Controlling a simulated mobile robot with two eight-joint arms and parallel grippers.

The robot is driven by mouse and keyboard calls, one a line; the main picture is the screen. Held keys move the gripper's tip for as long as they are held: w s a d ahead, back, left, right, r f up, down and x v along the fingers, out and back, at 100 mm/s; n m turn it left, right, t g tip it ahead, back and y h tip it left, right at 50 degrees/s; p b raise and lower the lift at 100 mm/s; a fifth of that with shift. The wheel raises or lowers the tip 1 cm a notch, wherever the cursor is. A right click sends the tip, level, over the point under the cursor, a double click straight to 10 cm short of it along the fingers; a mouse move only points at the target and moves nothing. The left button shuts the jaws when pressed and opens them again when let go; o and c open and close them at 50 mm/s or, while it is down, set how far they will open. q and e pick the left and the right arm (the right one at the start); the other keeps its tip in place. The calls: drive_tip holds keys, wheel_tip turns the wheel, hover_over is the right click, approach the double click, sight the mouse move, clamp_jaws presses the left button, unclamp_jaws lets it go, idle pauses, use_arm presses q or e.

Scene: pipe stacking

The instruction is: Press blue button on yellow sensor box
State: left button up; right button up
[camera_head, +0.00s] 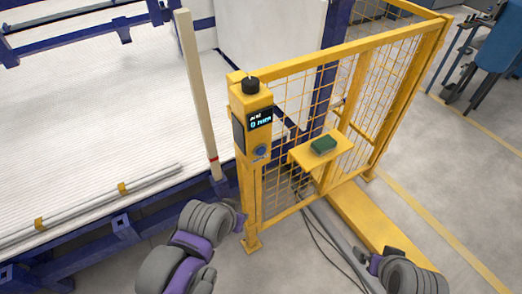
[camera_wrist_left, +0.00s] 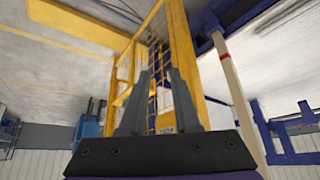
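The yellow sensor box (camera_head: 250,118) tops a yellow post at the near end of the mesh fence. It has a black knob on top and a lit display. The round blue button (camera_head: 260,151) is low on its front face, and nothing touches it. My left gripper (camera_head: 241,220) is low beside the post, below the button. In the left wrist view its two fingers (camera_wrist_left: 159,103) are apart with nothing held, and a yellow post (camera_wrist_left: 181,55) rises behind them. My right gripper (camera_head: 366,259) is at the lower right, away from the box; its fingers are too small to read.
The yellow mesh fence (camera_head: 308,88) runs back right from the box. A small yellow shelf (camera_head: 338,150) holds a dark green block (camera_head: 324,145). A pale upright pole (camera_head: 195,90) stands left of the box. Metal pipes (camera_head: 90,206) lie on the blue-framed bed. A cable crosses the floor.

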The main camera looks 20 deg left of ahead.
use_arm(q)
clamp_jaws()
idle(1.2)
